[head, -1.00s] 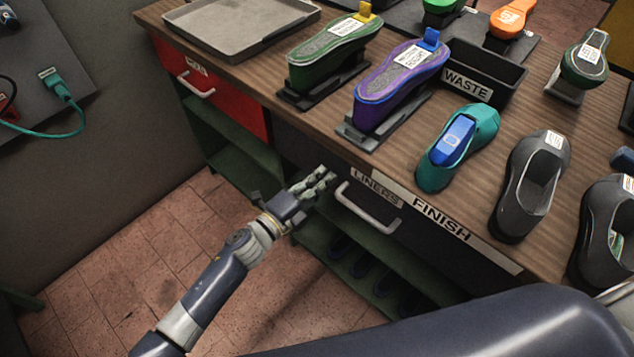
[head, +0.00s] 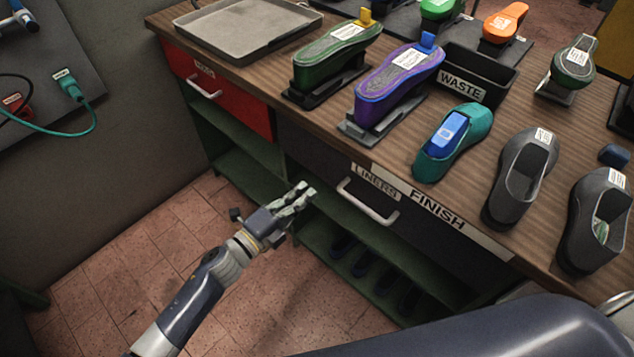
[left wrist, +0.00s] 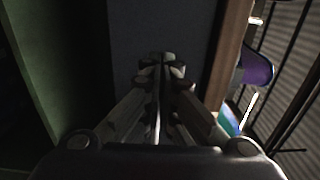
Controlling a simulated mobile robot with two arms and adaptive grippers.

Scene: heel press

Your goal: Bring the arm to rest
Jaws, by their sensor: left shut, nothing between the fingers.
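My left gripper (head: 299,193) is shut and empty in the head view. It hangs in front of the bench, below the worktop edge and to the left of the handle of the drawer labelled LINERS (head: 367,203). In the left wrist view my left gripper (left wrist: 162,65) shows its fingers together, with a dark panel beyond them. A large dark link of my own body crosses the bottom right of the head view. My right gripper does not show.
The wooden worktop (head: 420,85) carries shoes on stands, a grey tray (head: 245,30), a black WASTE bin (head: 478,82) and a teal shoe (head: 452,140). A red drawer (head: 220,92) is at left. Green shelves are underneath. Tiled floor (head: 120,255) is clear at left.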

